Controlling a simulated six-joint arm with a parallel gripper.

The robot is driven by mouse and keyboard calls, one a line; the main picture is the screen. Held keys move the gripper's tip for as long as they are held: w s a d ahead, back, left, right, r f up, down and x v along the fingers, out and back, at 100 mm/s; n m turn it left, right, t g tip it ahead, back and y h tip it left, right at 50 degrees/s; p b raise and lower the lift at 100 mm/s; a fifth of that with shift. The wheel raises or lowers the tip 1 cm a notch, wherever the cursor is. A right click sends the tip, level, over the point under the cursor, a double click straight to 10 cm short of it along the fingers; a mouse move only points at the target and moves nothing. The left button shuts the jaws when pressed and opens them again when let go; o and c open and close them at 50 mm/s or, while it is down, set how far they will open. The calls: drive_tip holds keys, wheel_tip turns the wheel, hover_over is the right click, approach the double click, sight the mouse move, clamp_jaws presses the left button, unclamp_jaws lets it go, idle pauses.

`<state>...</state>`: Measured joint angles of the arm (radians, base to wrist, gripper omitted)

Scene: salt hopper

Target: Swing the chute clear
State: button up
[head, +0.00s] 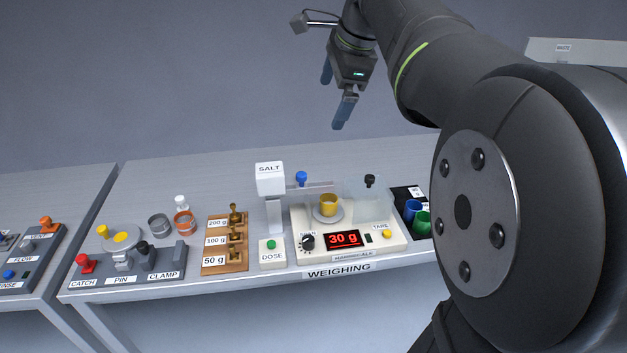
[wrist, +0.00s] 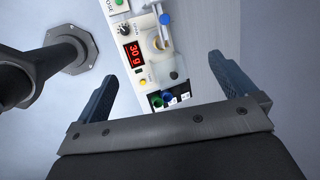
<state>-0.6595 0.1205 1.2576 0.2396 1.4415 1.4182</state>
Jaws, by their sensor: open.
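The salt hopper (head: 270,180) is a white box labelled SALT on a grey post. Its grey chute (head: 306,185) reaches right from the post, with a blue knob (head: 301,177) standing on it, toward the yellow cup (head: 327,203) on the scale (head: 350,254). The blue knob also shows in the wrist view (wrist: 165,19). The scale display reads 30 g. My gripper (head: 333,98) is open and empty, high above and behind the bench, apart from the chute. In the wrist view my gripper's fingers (wrist: 168,85) are spread wide with nothing between them.
A clear shield (head: 367,200) with a black knob stands right of the cup. Blue (head: 412,208) and green (head: 422,221) cups stand farther right. A wooden weight rack (head: 225,245) and the green DOSE button (head: 271,245) are at left.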

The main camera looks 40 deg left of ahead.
drive_tip(key=shift+d+r, duration=0.15)
drive_tip(key=shift+r, duration=0.2)
drive_tip(key=c, duration=1)
drive_tip(key=shift+f, duration=0.1)
drive_tip(key=shift+c, duration=0.7)
drive_tip(key=g+h, duration=0.1)
drive_tip(key=h, duration=0.3)
hover_over(301, 173)
wheel_tip(301, 173, down, 8)
drive_tip(key=r, duration=0.1)
wheel_tip(301, 173, down, 18)
drive_tip(key=shift+d+r, duration=0.1)
clamp_jaws()
